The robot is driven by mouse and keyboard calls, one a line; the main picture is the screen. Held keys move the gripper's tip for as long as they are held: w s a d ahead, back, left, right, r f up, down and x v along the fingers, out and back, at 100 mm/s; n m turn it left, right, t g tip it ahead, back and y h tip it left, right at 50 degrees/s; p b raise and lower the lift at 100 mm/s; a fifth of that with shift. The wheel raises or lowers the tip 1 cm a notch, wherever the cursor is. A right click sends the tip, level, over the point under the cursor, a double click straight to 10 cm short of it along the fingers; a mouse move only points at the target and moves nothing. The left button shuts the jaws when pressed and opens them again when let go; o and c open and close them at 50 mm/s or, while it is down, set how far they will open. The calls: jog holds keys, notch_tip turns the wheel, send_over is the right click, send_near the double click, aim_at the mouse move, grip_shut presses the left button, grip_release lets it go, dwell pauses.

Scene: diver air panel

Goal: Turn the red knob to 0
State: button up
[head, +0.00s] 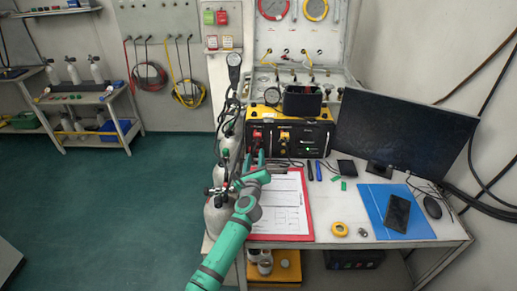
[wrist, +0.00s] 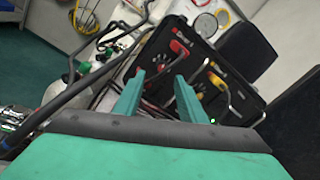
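The red knob (head: 257,134) is on the left of the front of a black box with a yellow top (head: 313,134). In the wrist view the red part (wrist: 179,46) shows above and beyond my fingertips; its pointer and any scale are too small to read. A yellow knob (head: 285,135) sits to its right, also in the wrist view (wrist: 216,80). My gripper (head: 254,156) is just in front of and below the red knob, apart from it. In the wrist view my gripper (wrist: 159,76) has its two green fingers spread with nothing held between them.
Gas cylinders with hoses (head: 222,205) stand close on the left. A red clipboard with papers (head: 283,236) lies under my arm. A monitor (head: 402,130) stands to the right. Cables run in front of the box, and a black bin (head: 302,101) sits on top.

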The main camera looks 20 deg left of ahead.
aim_at(258, 144)
jog(key=shift+x, duration=3.25)
jog(key=shift+d, duration=0.2)
grip_shut()
